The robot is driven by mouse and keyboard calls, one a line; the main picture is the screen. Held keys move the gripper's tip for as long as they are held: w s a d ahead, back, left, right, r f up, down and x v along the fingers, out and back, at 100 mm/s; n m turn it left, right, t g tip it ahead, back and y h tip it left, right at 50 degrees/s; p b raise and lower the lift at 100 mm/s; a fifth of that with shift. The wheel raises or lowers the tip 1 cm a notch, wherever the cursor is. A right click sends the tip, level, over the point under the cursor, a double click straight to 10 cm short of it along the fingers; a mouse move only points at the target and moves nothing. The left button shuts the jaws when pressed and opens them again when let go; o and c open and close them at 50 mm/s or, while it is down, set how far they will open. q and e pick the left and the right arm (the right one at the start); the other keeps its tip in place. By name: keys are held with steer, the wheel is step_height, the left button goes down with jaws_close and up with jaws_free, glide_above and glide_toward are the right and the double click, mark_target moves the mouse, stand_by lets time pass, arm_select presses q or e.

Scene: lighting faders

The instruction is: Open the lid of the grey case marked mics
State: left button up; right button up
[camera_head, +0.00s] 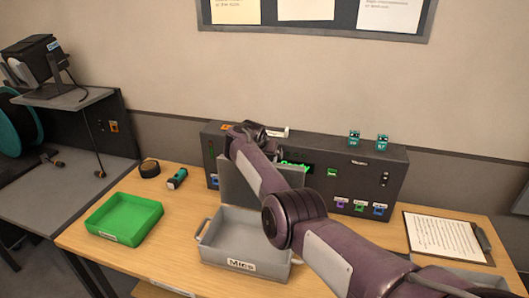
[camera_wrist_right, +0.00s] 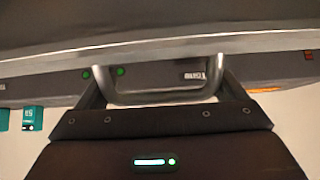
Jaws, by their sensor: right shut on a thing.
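The grey case (camera_head: 272,269) marked "Mics" stands on the wooden table, its inside showing. Its grey lid (camera_head: 236,187) stands up at the back of the case, partly hidden by my right arm. My right gripper (camera_wrist_right: 160,84) is at the lid's metal handle (camera_wrist_right: 160,97) in the right wrist view and shut on it. The lid's edge (camera_wrist_right: 160,46) runs across the top of that view. In the head view the handle is hidden behind my right arm. My left gripper is in neither view.
A dark control panel (camera_head: 395,168) stands close behind the case. A green tray (camera_head: 124,222), a teal flashlight (camera_head: 177,179) and a black roll (camera_head: 149,168) lie to the left. A clipboard (camera_head: 447,236) lies to the right. Bare table separates tray and case.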

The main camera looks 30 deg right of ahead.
steer(key=shift+s+a+f, duration=0.15)
steer(key=shift+s+f, duration=0.05)
steer(key=shift+f, duration=0.45)
steer(key=o, duration=0.9)
steer(key=shift+o, duration=1)
steer(key=shift+w+v, duration=0.2)
steer(key=shift+v, duration=3.4)
steer(key=shift+r, duration=0.15)
